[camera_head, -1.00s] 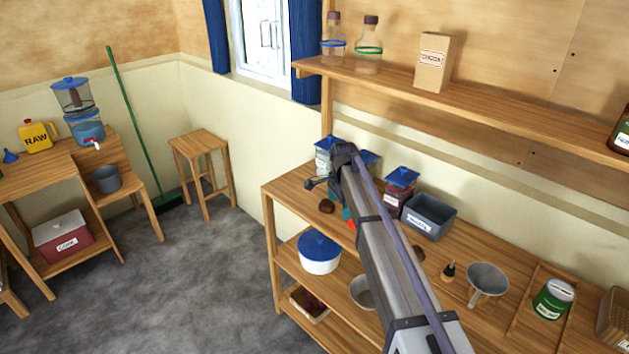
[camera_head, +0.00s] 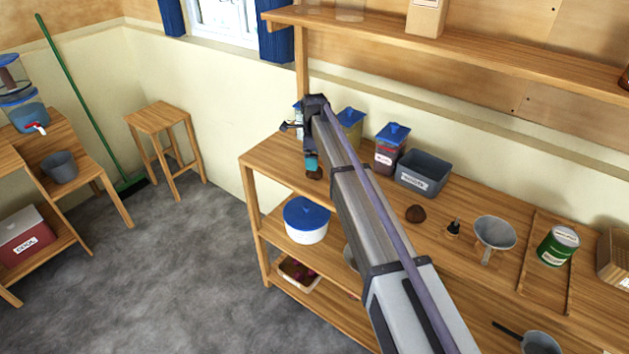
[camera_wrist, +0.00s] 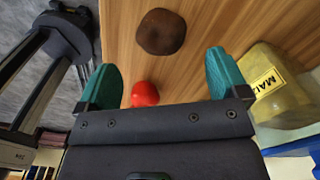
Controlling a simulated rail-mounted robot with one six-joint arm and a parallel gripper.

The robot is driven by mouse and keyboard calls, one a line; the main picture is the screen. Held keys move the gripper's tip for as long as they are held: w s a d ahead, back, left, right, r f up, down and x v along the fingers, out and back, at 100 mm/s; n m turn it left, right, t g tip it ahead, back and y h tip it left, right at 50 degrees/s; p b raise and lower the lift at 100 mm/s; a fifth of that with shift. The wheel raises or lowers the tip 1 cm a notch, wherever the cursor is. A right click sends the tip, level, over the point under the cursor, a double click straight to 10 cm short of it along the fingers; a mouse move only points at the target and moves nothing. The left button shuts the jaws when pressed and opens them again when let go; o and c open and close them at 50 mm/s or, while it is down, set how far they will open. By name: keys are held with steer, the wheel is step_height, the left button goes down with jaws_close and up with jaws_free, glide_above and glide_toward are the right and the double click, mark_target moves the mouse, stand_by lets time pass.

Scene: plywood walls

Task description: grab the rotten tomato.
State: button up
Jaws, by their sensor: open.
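A dark brown, round, wrinkled tomato (camera_wrist: 161,31) lies on the wooden bench top, ahead of my open gripper (camera_wrist: 165,78) in the wrist view. In the head view this brown tomato (camera_head: 314,174) shows just below my gripper's teal finger (camera_head: 310,161). A bright red tomato (camera_wrist: 145,94) shows between the two teal fingers in the wrist view, nearer the palm; I cannot tell its exact depth. My arm hides the red tomato in the head view. Nothing is held. Another dark brown lump (camera_head: 415,214) lies on the bench right of my arm.
A yellow container (camera_wrist: 275,85) with a partly read label stands close to the right finger. Blue-lidded jars (camera_head: 390,148) and a grey bin (camera_head: 423,172) line the wall. A funnel (camera_head: 494,233) and green can (camera_head: 558,245) stand right. A shelf (camera_head: 450,60) runs above.

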step_height(320, 180, down, 2)
steer(key=shift+w, duration=0.1)
steer(key=shift+a+r, duration=0.1)
step_height(320, 180, down, 5)
steer(key=b, duration=0.5)
steer(key=shift+r, duration=0.1)
steer(key=c, duration=0.8)
steer(key=shift+o, duration=0.2)
step_height(320, 180, up, 10)
steer(key=p, duration=1)
steer(key=shift+r, duration=0.2)
steer(key=shift+f, duration=0.25)
